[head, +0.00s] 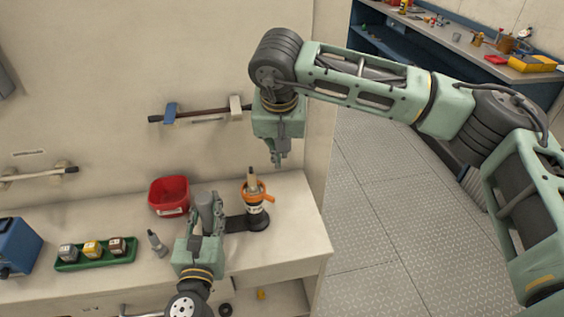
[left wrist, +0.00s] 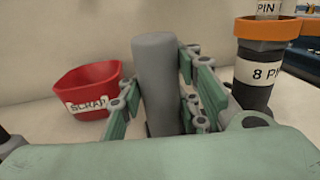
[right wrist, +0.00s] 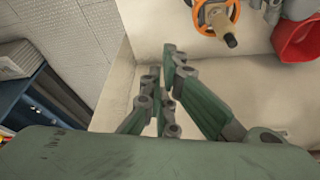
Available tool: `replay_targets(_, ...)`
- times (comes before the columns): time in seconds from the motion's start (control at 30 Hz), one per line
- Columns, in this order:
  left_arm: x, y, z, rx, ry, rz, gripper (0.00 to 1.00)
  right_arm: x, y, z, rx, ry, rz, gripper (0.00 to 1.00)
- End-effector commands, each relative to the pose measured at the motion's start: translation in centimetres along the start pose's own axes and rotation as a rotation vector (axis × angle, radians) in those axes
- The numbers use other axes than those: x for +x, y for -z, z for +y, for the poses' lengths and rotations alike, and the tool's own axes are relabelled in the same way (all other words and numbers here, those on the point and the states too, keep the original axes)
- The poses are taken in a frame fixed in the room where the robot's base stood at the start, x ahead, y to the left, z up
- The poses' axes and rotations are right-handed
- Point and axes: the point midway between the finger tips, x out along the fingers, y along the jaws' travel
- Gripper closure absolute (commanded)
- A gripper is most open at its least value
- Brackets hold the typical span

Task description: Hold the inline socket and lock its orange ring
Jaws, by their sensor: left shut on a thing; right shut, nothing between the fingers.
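The inline socket (head: 258,217) stands upright on the bench, with a black body and an "8 PIN" label in the left wrist view (left wrist: 254,97). Its orange ring (head: 264,195) sits round the top with a tab to the right. A tan plug (head: 252,178) rises from the ring. My left gripper (head: 207,222) is shut on a grey cylinder (left wrist: 154,75) left of the socket; a black base (head: 236,223) seems to link the two. My right gripper (head: 278,162) is shut and empty, above and slightly right of the plug, apart from it. The ring shows in the right wrist view (right wrist: 199,13).
A red scrap bin (head: 172,208) stands behind the grey cylinder. A small grey connector (head: 157,243) and a green tray (head: 95,259) of several small blocks lie left. A blue box (head: 17,247) is at the far left. The bench (head: 295,225) is clear right of the socket.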

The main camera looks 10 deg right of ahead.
Motion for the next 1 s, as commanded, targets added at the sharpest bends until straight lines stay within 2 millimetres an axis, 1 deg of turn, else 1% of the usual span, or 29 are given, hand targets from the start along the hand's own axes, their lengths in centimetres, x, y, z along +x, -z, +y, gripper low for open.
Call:
replay_targets(0.03, 0.0, 0.1, 0.0, 0.002, 0.0, 0.002, 1.0, -1.1, 0.1, -0.3, -0.001, 0.002, 0.003, 1.0)
replay_targets(0.1, 0.0, 0.1, 0.0, 0.002, 0.0, 0.002, 1.0, -2.3, 0.1, -0.4, 0.0, 0.0, 0.002, 1.0)
replay_targets(0.2, 0.0, 0.1, 0.0, 0.002, 0.0, 0.002, 1.0, -3.5, 0.1, -0.6, 0.001, 0.001, 0.0, 1.0)
replay_targets(0.3, 0.0, 0.1, 0.0, 0.002, -0.001, 0.002, 1.0, -4.2, 0.1, -0.7, 0.0, 0.0, 0.0, 1.0)
replay_targets(0.43, 0.0, 0.1, 0.0, 0.002, 0.0, 0.002, 1.0, -4.6, 0.1, -0.8, 0.0, 0.0, -0.001, 1.0)
replay_targets(0.73, 0.0, 0.1, 0.0, 0.002, 0.0, 0.001, 1.0, -4.5, 0.1, -0.8, 0.0, 0.0, -0.001, 1.0)
replay_targets(0.77, 0.0, 0.1, 0.0, 0.002, 0.0, 0.001, 0.71, -4.5, 0.1, -0.8, 0.0, 0.0, -0.001, 1.0)
replay_targets(1.0, 0.0, 0.1, 0.0, 0.001, 0.0, 0.001, 0.5, -4.5, 0.1, -0.8, 0.0, 0.0, -0.001, 1.0)
